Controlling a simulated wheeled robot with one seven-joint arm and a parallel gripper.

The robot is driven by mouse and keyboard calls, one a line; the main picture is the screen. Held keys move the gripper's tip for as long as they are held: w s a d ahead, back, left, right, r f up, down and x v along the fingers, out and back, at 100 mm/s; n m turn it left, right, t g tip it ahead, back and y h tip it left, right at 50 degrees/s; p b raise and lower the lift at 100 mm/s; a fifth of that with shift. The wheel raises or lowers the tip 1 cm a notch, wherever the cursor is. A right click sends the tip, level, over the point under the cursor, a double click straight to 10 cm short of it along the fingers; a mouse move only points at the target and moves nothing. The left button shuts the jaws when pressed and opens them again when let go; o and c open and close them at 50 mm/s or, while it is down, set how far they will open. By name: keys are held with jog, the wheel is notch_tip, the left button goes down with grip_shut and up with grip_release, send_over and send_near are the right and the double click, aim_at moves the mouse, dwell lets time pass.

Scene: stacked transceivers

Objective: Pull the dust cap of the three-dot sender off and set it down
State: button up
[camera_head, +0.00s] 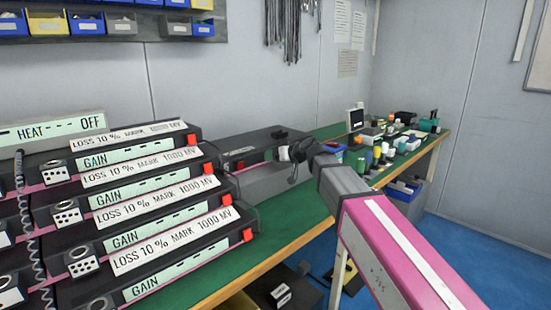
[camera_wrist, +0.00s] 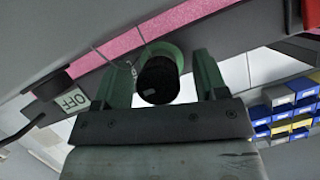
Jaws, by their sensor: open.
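A dark round cap (camera_wrist: 158,82) sits in front of a green ring (camera_wrist: 165,52) on a grey unit with a pink strip, in the wrist view. A thin cord loops beside it. My gripper (camera_wrist: 162,68) is open, with one green finger on each side of the cap and a visible gap at each side. In the head view my gripper (camera_head: 299,152) is at the end of a grey unit (camera_head: 272,182) on the bench. The cap is not clear there, and no three-dot mark is readable on this unit.
Stacked transceivers (camera_head: 150,225) with dotted labels and red corners fill the left of the green bench (camera_head: 285,236). Small parts and bottles (camera_head: 385,150) crowd its far end. An OFF label (camera_wrist: 74,102) is near the left finger. Coloured bins (camera_wrist: 285,110) show at right.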

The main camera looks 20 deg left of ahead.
jog(key=shift+c, duration=0.3)
grip_shut()
jog(key=shift+s+d+f, duration=0.15)
jog(key=shift+s+d, duration=0.3)
jog(key=shift+d, duration=0.2)
jog(key=shift+s+d+f, duration=0.1)
jog(key=shift+s+d, duration=0.35)
jog(key=shift+d, duration=0.15)
jog(key=shift+s+d+r, duration=0.15)
jog(key=shift+d+r, duration=0.05)
jog(key=shift+d, duration=0.5)
jog(key=shift+d, duration=0.1)
jog(key=shift+s+d, duration=0.2)
jog(key=shift+d, duration=0.15)
jog(key=shift+s+d, duration=0.45)
jog(key=shift+d, duration=0.35)
